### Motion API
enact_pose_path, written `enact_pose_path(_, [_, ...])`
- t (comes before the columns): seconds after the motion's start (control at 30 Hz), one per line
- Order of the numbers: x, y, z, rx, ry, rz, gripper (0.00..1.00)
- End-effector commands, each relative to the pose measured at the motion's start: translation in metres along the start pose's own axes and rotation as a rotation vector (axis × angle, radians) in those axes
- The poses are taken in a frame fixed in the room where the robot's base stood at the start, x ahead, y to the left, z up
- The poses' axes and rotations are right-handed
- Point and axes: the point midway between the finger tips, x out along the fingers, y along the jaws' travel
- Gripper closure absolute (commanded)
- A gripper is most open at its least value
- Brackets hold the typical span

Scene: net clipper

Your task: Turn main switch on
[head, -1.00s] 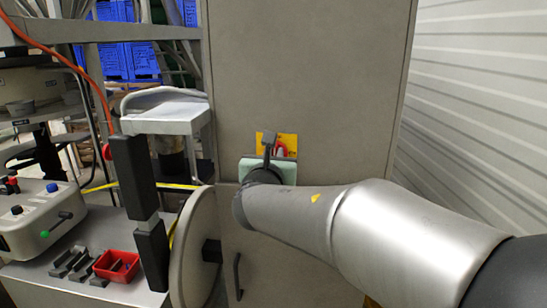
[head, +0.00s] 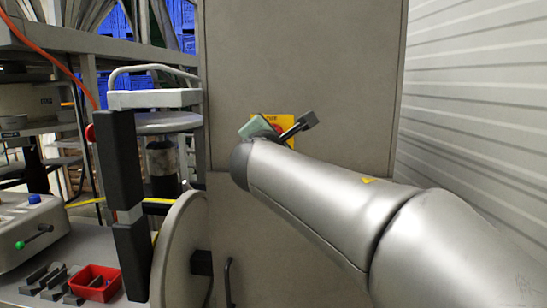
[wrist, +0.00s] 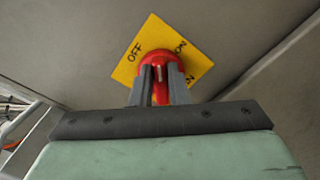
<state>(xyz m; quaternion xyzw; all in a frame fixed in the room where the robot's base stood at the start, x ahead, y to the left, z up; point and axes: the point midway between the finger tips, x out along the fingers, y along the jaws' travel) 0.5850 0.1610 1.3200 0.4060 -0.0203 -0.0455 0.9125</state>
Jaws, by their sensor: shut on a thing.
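The main switch is a red rotary knob (wrist: 158,62) on a yellow plate (wrist: 205,68), which also shows in the head view (head: 262,119) on the grey cabinet front. In the wrist view the plate appears tilted, with OFF at its left and ON at its upper right; more lettering is partly covered. My gripper (wrist: 160,90) has its two grey fingers shut on the knob, one on each side. A light mark on the knob shows between the fingers. In the head view my gripper is turned at a slant, and the knob is mostly hidden.
The grey cabinet (head: 305,60) carries the switch. A round grey disc (head: 180,255) and a black-gripped lever (head: 125,200) stand at left. A red tray (head: 93,283) and a control box (head: 30,230) sit on the bench. A corrugated wall (head: 470,90) is at right.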

Motion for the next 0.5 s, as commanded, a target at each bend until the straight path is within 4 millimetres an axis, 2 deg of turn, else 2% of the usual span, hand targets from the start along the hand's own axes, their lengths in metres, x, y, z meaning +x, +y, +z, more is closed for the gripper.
enact_pose_path(0.03, [-0.0001,-0.0062,-0.0053,0.045,-0.001,0.002,1.0])
enact_pose_path(0.5, [0.0,-0.0111,-0.0057,0.472,0.0,0.001,1.0])
